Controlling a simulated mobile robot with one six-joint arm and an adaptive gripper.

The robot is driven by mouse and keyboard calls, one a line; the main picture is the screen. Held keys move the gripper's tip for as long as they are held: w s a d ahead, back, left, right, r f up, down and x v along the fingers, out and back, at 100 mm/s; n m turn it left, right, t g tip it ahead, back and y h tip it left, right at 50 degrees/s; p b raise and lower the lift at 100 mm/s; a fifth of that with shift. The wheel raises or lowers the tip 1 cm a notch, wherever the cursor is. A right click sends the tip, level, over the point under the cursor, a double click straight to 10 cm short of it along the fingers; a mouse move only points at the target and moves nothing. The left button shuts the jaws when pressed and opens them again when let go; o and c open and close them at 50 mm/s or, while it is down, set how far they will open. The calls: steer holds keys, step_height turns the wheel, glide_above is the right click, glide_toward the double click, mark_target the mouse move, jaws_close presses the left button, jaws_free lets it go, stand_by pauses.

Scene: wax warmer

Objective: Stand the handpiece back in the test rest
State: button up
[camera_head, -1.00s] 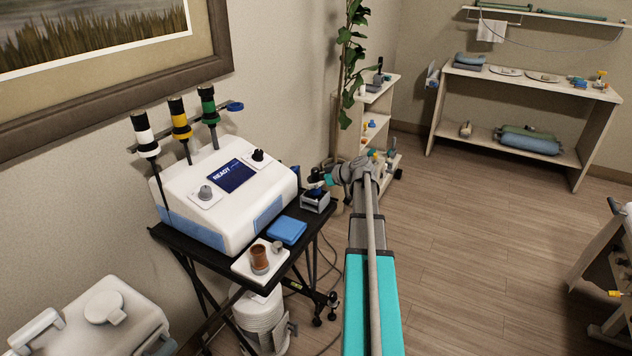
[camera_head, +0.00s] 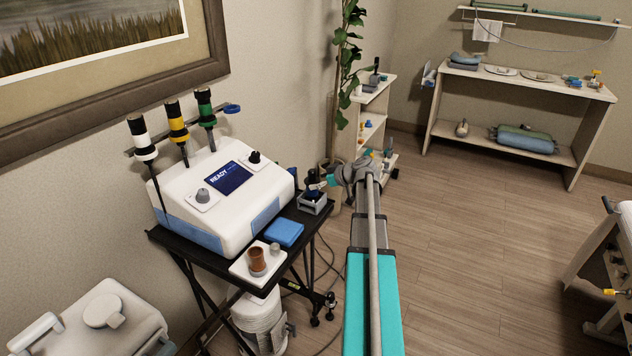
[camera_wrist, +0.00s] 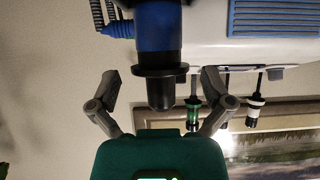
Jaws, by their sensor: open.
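The blue and black handpiece (camera_head: 313,181) stands roughly upright in the grey test rest (camera_head: 313,205) at the far right corner of the black cart. In the wrist view, which looks upside down, the handpiece (camera_wrist: 157,38) shows its blue body, black collar and black end. My gripper (camera_head: 332,177) is just right of it in the head view. In the wrist view my gripper (camera_wrist: 160,84) is open, with one finger on each side of the black end and visible gaps. The rest is not seen there, so how deep the handpiece sits cannot be told.
The white console (camera_head: 223,200) fills the cart's back. A blue pad (camera_head: 284,233) and a white tray (camera_head: 246,268) with a brown cup lie in front. White, yellow and green handpieces (camera_head: 206,108) hang on a rail.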

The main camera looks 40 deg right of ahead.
steer(key=shift+s+d+r+p, duration=0.2)
steer(key=shift+s+r+p, duration=0.15)
steer(key=shift+s, duration=0.15)
steer(key=shift+s+d+r, duration=0.25)
steer(key=shift+s+r, duration=0.05)
steer(key=shift+s, duration=0.25)
steer(key=shift+s+d+r+p, duration=0.2)
steer(key=shift+s+r+p, duration=0.15)
steer(key=shift+s+p, duration=0.25)
steer(key=shift+p+v, duration=0.4)
steer(key=shift+v, duration=0.45)
stand_by(1.0)
